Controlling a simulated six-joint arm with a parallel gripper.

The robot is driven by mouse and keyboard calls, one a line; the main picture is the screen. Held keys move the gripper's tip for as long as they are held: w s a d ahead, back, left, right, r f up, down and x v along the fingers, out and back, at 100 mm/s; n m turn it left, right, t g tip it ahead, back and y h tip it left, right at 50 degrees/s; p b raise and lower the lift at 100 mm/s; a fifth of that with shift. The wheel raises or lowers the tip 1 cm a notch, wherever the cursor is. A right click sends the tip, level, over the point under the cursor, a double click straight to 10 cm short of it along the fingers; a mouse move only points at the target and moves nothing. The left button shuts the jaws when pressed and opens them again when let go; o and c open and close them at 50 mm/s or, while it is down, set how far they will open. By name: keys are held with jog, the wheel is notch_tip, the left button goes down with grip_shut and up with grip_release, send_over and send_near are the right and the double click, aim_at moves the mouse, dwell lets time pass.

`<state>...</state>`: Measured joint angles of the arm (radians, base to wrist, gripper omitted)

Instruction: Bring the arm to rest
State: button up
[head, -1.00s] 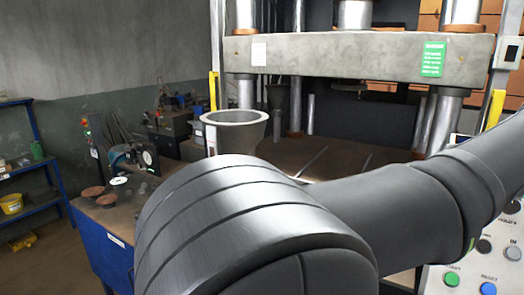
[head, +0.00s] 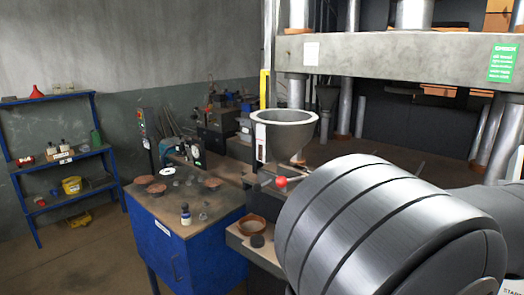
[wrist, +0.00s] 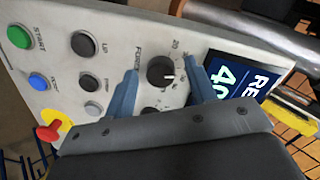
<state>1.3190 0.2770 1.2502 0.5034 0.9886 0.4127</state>
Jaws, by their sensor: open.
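My gripper (wrist: 162,68) shows in the wrist view as two blue fingers, open and apart. They point at a light grey control panel (wrist: 70,68). A black knob with a white mark (wrist: 160,72) shows between the fingertips, with gaps on both sides; I cannot tell how far in front of it the tips are. In the head view my arm fills the lower right, and my gripper is not visible there.
The panel has a green button (wrist: 18,36), a blue button (wrist: 38,81), a red knob (wrist: 47,132) and a lit display (wrist: 235,78). The head view shows a large press (head: 400,57), a funnel (head: 285,130), a blue bench (head: 170,240) and a shelf (head: 50,157).

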jog(key=v, duration=1.8)
jog(key=x, duration=1.8)
jog(key=shift+d+f, duration=0.1)
jog(key=n, duration=0.5)
jog(key=shift+n+g, duration=0.3)
jog(key=n, duration=0.5)
jog(key=shift+n+h, duration=0.3)
jog(key=shift+h, duration=0.1)
jog(key=shift+v, duration=1.2)
jog(key=shift+o, duration=0.2)
